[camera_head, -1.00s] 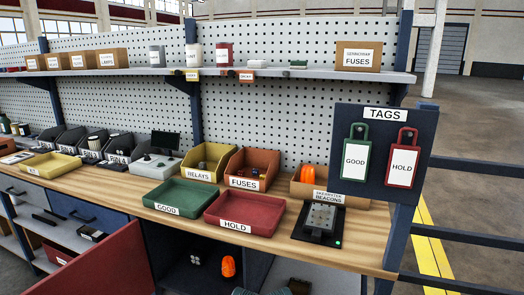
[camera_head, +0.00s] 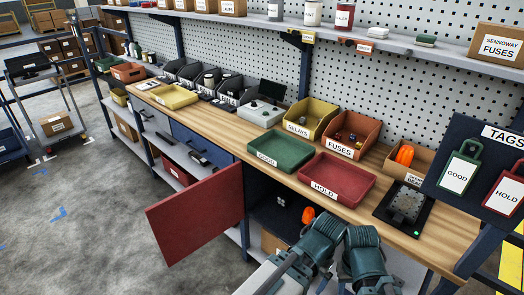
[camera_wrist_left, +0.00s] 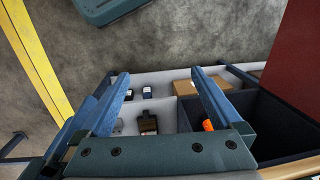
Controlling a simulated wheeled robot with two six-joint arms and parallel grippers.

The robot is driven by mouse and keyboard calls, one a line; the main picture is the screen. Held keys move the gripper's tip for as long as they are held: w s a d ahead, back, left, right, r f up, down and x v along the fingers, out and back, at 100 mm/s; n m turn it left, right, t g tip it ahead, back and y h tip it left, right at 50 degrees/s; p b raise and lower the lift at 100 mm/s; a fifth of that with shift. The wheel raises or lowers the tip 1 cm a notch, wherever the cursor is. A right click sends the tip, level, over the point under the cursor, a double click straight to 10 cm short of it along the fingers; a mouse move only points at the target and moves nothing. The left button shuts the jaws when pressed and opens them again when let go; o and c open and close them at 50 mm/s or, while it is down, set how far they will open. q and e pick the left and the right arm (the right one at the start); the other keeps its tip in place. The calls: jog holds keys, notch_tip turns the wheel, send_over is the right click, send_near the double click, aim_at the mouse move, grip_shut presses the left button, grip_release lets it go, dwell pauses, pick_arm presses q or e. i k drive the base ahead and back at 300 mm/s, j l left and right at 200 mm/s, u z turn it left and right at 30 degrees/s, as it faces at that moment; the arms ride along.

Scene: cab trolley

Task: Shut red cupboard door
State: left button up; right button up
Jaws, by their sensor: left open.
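The red cupboard door (camera_head: 198,213) stands open under the workbench, swung out into the aisle in the head view. It also shows at the right edge of the left wrist view (camera_wrist_left: 298,70). The dark cupboard (camera_head: 272,207) beside it is open, with an orange beacon (camera_head: 308,214) in view there. My left gripper (camera_wrist_left: 160,76) is open and empty in the left wrist view, its fingers apart from the door. In the head view teal arm links of mine are at the bottom centre; no fingertips show there. My right gripper is not in view.
The wooden bench (camera_head: 222,137) carries a green tray (camera_head: 281,151), a red tray (camera_head: 338,178) and bins. Grey floor (camera_head: 90,220) is clear left of the door. A trolley (camera_head: 45,95) stands at far left. A tags board (camera_head: 470,150) stands at right.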

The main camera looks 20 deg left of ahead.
aim_at(182, 223)
jog(key=k, duration=0.65)
jog(key=j+z, duration=0.2)
jog(key=z, duration=1.45)
jog(key=k+j, duration=0.3)
jog(key=j, duration=0.35)
jog(key=k+j, duration=0.25)
jog(key=j, duration=0.35)
jog(key=k+j, duration=0.3)
jog(key=j, duration=0.35)
jog(key=k+j, duration=0.3)
jog(key=j, duration=0.3)
jog(key=k+j, duration=0.25)
jog(key=j, duration=0.4)
jog(key=k+j, duration=0.3)
jog(key=j, duration=0.3)
jog(key=k+j, duration=0.3)
jog(key=j, duration=0.35)
jog(key=k+j, duration=0.3)
jog(key=j, duration=0.3)
jog(key=i+z, duration=0.2)
jog(key=k+j, duration=0.05)
jog(key=k, duration=0.05)
